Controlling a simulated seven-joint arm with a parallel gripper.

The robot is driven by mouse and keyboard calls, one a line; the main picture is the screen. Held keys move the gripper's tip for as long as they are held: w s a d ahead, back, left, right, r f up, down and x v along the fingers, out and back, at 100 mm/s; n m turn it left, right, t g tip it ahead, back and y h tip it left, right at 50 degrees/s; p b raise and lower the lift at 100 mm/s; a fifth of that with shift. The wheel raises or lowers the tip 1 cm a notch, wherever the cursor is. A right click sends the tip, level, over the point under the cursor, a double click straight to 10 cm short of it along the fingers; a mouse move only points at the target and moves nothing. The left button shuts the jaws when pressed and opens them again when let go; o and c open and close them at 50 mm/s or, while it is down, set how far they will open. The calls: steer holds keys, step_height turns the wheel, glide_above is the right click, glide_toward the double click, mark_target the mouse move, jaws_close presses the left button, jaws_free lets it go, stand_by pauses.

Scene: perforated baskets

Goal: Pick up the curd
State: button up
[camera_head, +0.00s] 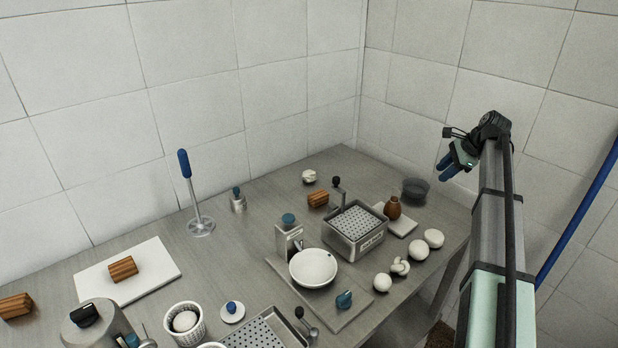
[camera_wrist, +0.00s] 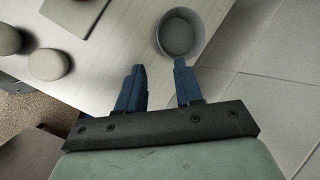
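Several pale rounded lumps that could be curd lie along the table's right edge in the head view, among them a smooth one (camera_head: 434,238), a second (camera_head: 418,250), a knobbly one (camera_head: 400,266) and a front one (camera_head: 382,282). Another white lump (camera_head: 309,176) lies at the back, and one (camera_head: 185,321) sits in a white perforated basket (camera_head: 183,339). I cannot tell which is the curd. My gripper (camera_head: 446,167) is raised above the table's far right corner. In the wrist view my gripper (camera_wrist: 158,66) is open and empty; two round lumps (camera_wrist: 48,63) show left of it.
A dark bowl (camera_head: 415,194) stands at the far right corner and shows beyond my fingertips in the wrist view (camera_wrist: 180,35). Tiled walls enclose the back and right.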

steer(key=o, duration=1)
steer(key=shift+c, duration=0.2)
step_height(320, 180, up, 2)
steer(key=r+n+g+h, duration=0.1)
steer(key=n+g, duration=0.2)
steer(key=n, duration=0.8)
glide_above(311, 171)
steer(key=w+d, duration=0.1)
steer(key=w, duration=0.1)
steer(key=shift+s+a+f+n+g+h, duration=0.2)
steer(key=shift+s+f+n+h, duration=0.1)
steer(key=shift+f+n, duration=1.85)
steer(key=shift+s+a+f+n+g+h, duration=0.2)
steer(key=shift+s+f+n, duration=0.1)
steer(key=shift+f+n, duration=1.8)
steer(key=shift+s+a+f+n+g+h, duration=0.25)
steer(key=shift+f+n, duration=1.3)
steer(key=shift+f, duration=1.15)
